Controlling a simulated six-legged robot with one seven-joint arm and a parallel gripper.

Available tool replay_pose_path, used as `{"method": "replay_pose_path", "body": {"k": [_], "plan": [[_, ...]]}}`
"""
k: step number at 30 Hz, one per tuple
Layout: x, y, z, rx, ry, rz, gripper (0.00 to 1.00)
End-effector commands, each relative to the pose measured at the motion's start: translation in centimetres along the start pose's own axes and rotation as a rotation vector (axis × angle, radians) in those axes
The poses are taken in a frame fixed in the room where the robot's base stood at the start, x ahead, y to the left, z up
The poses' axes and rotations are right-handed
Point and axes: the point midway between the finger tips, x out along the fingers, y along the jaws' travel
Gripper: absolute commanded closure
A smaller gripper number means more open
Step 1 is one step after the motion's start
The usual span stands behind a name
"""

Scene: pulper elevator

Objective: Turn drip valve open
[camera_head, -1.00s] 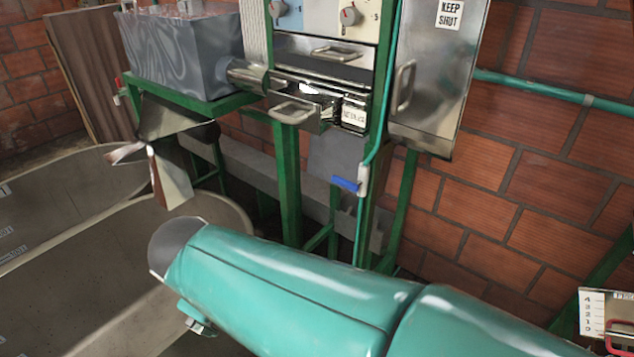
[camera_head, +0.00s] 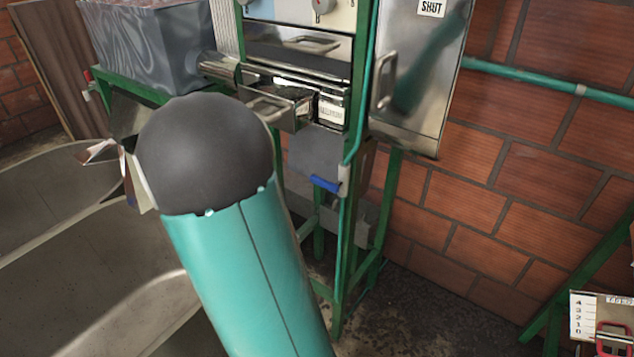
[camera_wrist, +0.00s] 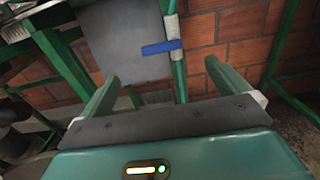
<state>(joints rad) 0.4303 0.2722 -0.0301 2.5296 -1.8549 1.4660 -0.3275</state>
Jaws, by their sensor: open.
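The drip valve's blue lever (camera_head: 325,184) sits on a pale valve body (camera_head: 343,180) on the thin green vertical pipe. The lever points left, crosswise to the pipe. In the wrist view the blue lever (camera_wrist: 162,47) shows beyond and between the fingers of my gripper (camera_wrist: 162,72). The fingers are spread wide apart and empty, and nothing touches the lever.
A steel cabinet (camera_head: 410,85) stands right of the pipe, before a brick wall (camera_head: 520,180). Open drawers (camera_head: 275,105) project above the valve. Green frame legs (camera_head: 347,270) stand below. Large grey tubs (camera_head: 90,290) lie left. A grey panel (camera_wrist: 125,45) is behind the lever.

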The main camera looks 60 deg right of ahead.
Motion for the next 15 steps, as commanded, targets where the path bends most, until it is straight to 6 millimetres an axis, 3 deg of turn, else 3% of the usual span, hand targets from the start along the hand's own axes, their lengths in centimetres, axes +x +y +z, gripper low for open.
{"method": "replay_pose_path", "body": {"k": [15], "plan": [[9.8, 0.1, 0.0, 0.004, 0.002, -0.005, 0.00]]}}
